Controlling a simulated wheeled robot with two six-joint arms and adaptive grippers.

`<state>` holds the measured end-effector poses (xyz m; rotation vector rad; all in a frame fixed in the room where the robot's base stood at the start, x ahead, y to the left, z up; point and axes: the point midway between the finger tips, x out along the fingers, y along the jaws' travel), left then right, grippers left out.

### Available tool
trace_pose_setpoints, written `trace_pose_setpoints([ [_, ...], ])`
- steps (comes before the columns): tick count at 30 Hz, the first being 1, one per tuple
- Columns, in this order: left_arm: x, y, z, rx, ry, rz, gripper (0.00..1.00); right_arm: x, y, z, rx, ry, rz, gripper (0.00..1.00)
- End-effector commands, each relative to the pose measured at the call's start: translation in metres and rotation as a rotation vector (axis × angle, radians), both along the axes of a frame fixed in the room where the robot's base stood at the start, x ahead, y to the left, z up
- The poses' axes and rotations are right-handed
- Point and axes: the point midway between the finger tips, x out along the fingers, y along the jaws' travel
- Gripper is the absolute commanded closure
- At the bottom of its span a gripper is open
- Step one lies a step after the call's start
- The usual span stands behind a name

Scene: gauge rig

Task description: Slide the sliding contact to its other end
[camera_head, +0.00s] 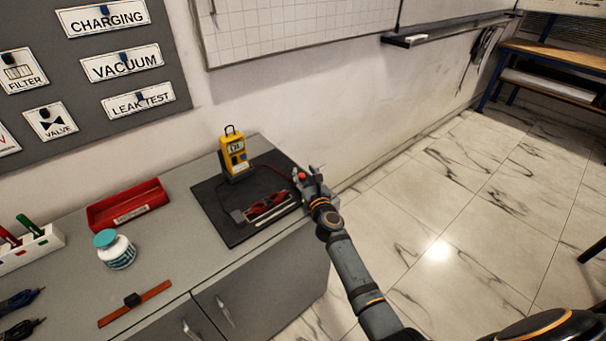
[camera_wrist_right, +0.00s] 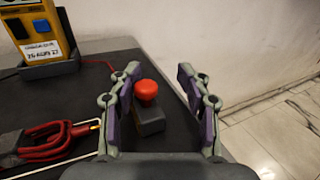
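A small grey block with a round red knob (camera_head: 301,176), seemingly the sliding contact, sits at the right edge of a black mat (camera_head: 213,212). The red knob (camera_wrist_right: 147,89) and its grey block (camera_wrist_right: 150,122) also show in the right wrist view. My right gripper (camera_head: 312,178) is over the block. Its two fingers (camera_wrist_right: 158,78) are apart, one on each side of the knob, with the knob nearer the left finger. I cannot tell whether either finger touches it. My left gripper is in neither view.
On the mat are a yellow meter (camera_head: 234,157), red clips (camera_head: 266,205) and a pale rod (camera_head: 275,217). The wall is behind; the counter ends just right.

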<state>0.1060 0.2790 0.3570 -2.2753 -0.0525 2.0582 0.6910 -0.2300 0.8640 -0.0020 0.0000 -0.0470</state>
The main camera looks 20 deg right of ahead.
Motion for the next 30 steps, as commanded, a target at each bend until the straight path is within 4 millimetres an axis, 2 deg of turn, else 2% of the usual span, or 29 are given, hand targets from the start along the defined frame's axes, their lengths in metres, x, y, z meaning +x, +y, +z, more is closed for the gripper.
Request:
trace_pose_setpoints([
  [17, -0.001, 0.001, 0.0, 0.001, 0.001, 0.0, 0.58, -0.005, 0.001, -0.001, 0.003, 0.001, 0.001, 0.59],
  [23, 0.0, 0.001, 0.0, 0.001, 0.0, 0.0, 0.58, -0.026, 0.002, -0.001, 0.005, 0.001, 0.002, 0.59],
  [30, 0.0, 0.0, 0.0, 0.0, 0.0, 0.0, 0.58, -0.086, 0.004, -0.002, 0.001, 0.004, 0.0, 0.59],
])
